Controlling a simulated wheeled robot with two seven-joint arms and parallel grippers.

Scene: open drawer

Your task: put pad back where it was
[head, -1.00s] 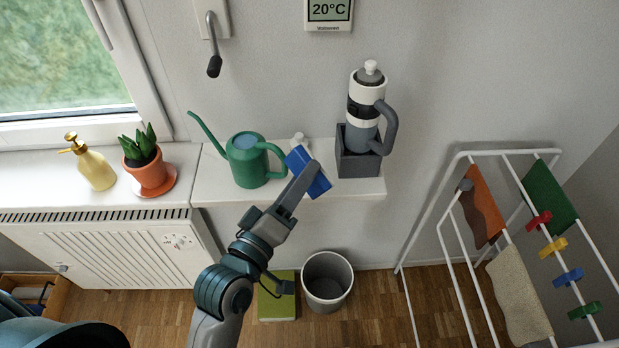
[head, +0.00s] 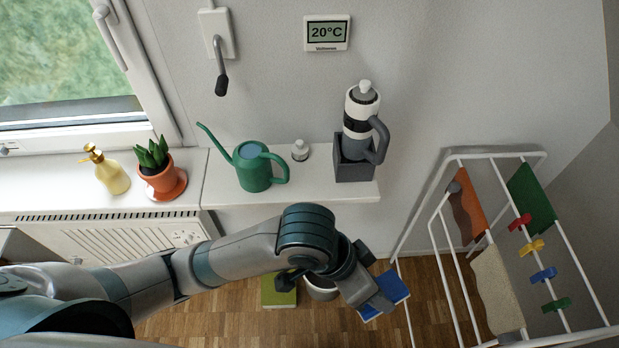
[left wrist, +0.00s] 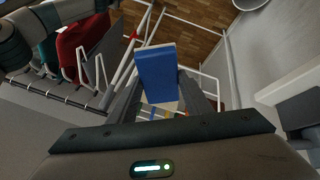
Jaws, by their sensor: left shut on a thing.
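The blue pad (head: 394,288) is held in my left gripper (head: 378,302), low in front of the wall and close to the left side of the drying rack. In the left wrist view the pad (left wrist: 157,75) shows its blue face and a pale edge between the two fingers of my left gripper (left wrist: 158,98). The fingers are shut on it. The pad is clear of the shelf and in the air above the floor, as far as I can tell. My right gripper is in neither view.
A bin (head: 320,290) and green box (head: 278,292) stand below. The drying rack (head: 447,200) stands right.

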